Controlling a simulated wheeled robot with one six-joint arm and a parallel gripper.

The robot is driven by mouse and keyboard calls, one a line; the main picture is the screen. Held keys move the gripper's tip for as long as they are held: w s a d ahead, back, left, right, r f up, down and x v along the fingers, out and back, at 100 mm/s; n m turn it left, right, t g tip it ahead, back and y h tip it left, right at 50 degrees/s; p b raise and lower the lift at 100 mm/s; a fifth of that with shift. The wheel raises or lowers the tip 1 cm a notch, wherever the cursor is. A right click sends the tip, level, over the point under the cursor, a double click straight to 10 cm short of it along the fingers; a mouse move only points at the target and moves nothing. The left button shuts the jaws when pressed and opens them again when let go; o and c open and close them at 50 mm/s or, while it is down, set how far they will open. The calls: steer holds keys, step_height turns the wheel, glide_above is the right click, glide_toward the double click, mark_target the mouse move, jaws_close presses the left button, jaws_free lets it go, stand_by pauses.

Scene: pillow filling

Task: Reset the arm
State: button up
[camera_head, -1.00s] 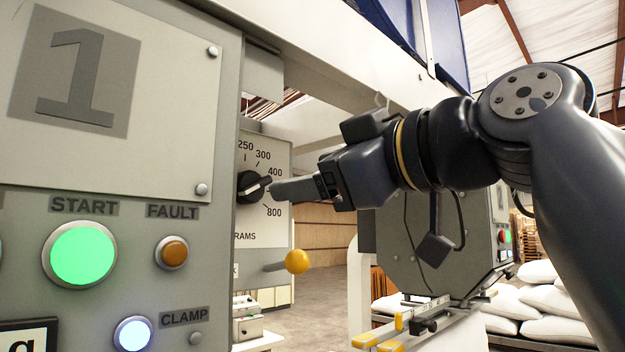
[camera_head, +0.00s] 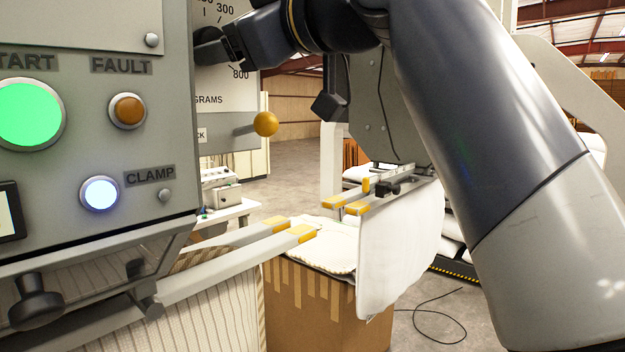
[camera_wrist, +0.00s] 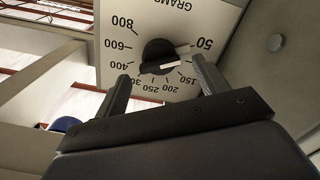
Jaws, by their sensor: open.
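My gripper (camera_wrist: 160,70) is open and empty in the wrist view, with one finger on each side of the black dial knob (camera_wrist: 158,56). I cannot tell whether a finger touches the knob. The knob sits on a pale plate (camera_wrist: 222,14) marked in grams. In the head view my gripper (camera_head: 236,47) is at the upper left, beside the knob (camera_head: 207,46), and my arm spans the right side.
A grey panel (camera_head: 178,110) with a green start button (camera_head: 28,113), orange fault light (camera_head: 127,109) and lit clamp button (camera_head: 100,193) stands close on the left. A lever with a yellow ball (camera_head: 266,124) sticks out below the dial. A cardboard box (camera_head: 320,312) and white fabric (camera_head: 395,255) are below.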

steer(key=x, duration=0.3)
steer(key=shift+p, duration=0.3)
